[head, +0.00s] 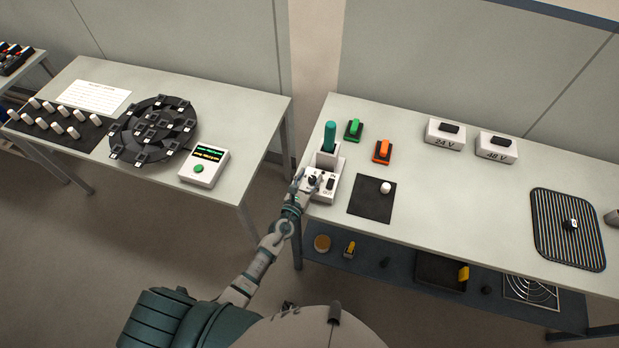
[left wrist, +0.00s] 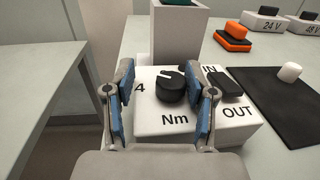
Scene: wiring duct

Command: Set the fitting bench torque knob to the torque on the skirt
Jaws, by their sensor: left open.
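The torque knob (left wrist: 171,87) is a black round dial with a white pointer mark on top of a white box (left wrist: 180,120) in the left wrist view. The box skirt carries a "4" to the knob's left, "Nm" in front, and "IN" and "OUT" near a black rocker switch (left wrist: 224,84). In the head view the white box (head: 318,194) stands at the left end of the right bench. My left gripper (left wrist: 162,95) is open, its blue-padded fingers on either side of the knob, with a gap visible at the left. The right gripper is not in view.
A holder behind the box holds a teal-handled tool (head: 329,136). A black mat (head: 371,205) with a white peg (head: 385,188) lies to the right. Green (head: 353,130) and orange (head: 382,151) blocks stand behind. A gap separates this bench from the left table (head: 230,120).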

